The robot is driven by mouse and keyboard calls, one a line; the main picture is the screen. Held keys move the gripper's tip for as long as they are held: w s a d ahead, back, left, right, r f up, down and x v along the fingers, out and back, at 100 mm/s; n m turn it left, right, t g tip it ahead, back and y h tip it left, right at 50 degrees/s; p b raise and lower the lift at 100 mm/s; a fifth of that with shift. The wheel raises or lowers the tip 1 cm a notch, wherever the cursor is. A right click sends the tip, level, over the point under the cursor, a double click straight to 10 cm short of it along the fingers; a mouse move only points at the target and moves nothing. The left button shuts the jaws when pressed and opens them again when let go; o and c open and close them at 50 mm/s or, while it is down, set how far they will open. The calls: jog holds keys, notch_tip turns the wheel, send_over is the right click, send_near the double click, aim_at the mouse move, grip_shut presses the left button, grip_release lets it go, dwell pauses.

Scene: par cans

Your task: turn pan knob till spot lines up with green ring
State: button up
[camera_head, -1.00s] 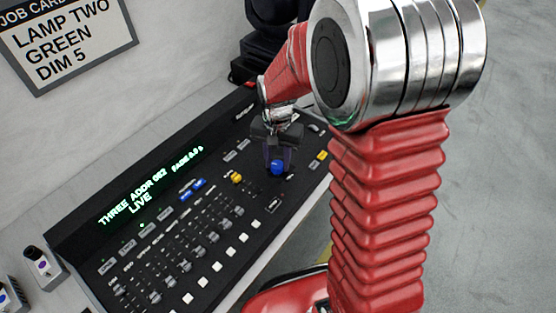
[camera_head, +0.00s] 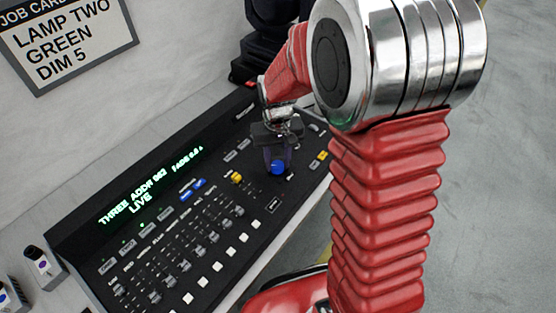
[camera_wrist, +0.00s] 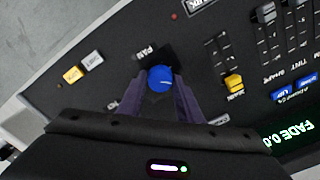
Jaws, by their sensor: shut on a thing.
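The blue pan knob (camera_head: 278,167) sits on the right part of the black lighting desk (camera_head: 75,243). In the wrist view the knob (camera_wrist: 160,78) shows a pale mark on its top, near the PAN label. My gripper (camera_head: 276,158) points down over the knob. In the wrist view its two dark purple fingers (camera_wrist: 163,92) stand on either side of the knob and are shut on it. The fingers hide parts of the knob's sides. I see no green ring or spot of light in either view.
The desk display (camera_head: 150,188) reads "THREE ADDR 002 FADE 0.0 s LIVE". A job card (camera_head: 65,40) on the wall reads "LAMP TWO GREEN DIM 5". Several faders, a yellow-capped one (camera_head: 237,178), and blue and yellow buttons lie around the knob. A dark fixture stands behind.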

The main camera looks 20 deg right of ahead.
aim_at(277, 164)
jog(key=shift+w+r, duration=0.1)
jog(key=o, duration=1)
jog(key=shift+o, duration=0.2)
notch_tip(277, 164, up, 14)
jog(key=shift+f, duration=0.2)
